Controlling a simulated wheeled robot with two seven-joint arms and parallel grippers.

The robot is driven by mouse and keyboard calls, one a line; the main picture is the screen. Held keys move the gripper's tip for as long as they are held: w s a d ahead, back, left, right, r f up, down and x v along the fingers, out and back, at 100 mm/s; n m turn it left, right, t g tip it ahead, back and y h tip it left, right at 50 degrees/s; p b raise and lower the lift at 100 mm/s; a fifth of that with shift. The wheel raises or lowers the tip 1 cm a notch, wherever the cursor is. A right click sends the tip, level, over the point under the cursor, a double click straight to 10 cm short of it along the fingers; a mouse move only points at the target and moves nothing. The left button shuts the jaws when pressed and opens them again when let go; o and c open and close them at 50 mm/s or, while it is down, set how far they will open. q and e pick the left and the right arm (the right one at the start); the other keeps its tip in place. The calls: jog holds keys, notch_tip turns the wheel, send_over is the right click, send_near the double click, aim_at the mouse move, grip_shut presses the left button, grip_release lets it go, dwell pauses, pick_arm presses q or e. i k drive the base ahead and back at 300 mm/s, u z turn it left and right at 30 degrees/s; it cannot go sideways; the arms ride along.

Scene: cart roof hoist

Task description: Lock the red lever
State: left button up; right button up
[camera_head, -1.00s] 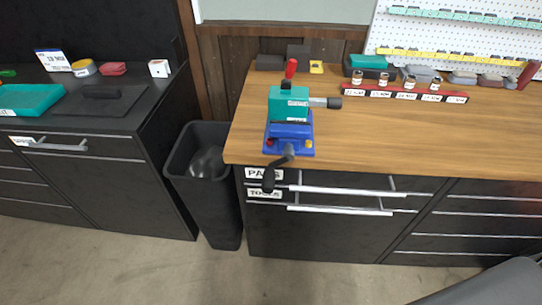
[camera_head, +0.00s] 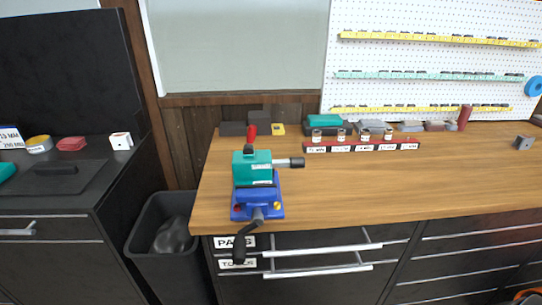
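The red lever (camera_head: 250,132) stands upright, tilted slightly, on top of a teal clamp body (camera_head: 252,168). The teal body sits on a blue base (camera_head: 257,197) at the front left corner of the wooden workbench. A short rod with a dark knob (camera_head: 297,162) sticks out to the right of the teal body. A black crank handle (camera_head: 243,236) hangs from the base over the bench's front edge. Neither of my grippers is in the head view.
The wooden bench top (camera_head: 375,185) is mostly clear to the right of the clamp. A red rack (camera_head: 362,147) with small labelled bottles lies behind. A black bin (camera_head: 168,240) stands left of the bench, beside a black cabinet. Drawers with bar handles (camera_head: 320,252) are below.

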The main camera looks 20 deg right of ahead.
aim_at(248, 148)
jog(key=z, duration=0.4)
jog(key=k, duration=1.05)
jog(key=u, duration=1)
